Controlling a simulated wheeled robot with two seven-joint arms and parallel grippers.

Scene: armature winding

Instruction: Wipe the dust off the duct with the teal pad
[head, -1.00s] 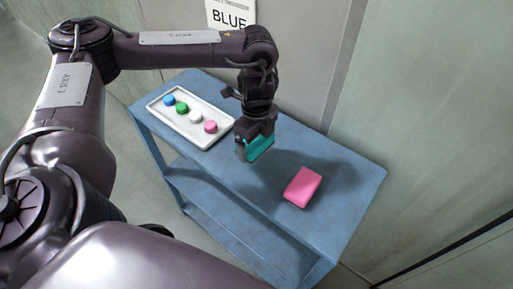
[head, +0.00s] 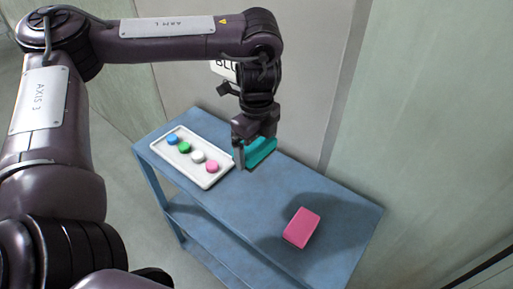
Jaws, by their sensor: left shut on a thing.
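The teal pad (head: 261,151) is in my left gripper (head: 243,158), which is shut on it above the blue table, near the back edge and just right of the white tray. Part of the pad is hidden behind the gripper's fingers. A pink block (head: 302,228) lies on the table to the right, apart from the gripper. I see no duct and no dust in this view. My right gripper is not in view.
The blue table (head: 340,205) has a lower shelf. On it, the white tray (head: 215,180) holds blue, green, white and pink round pieces. A grey wall panel (head: 310,80) with a partly hidden sign stands behind. The table between tray and pink block is clear.

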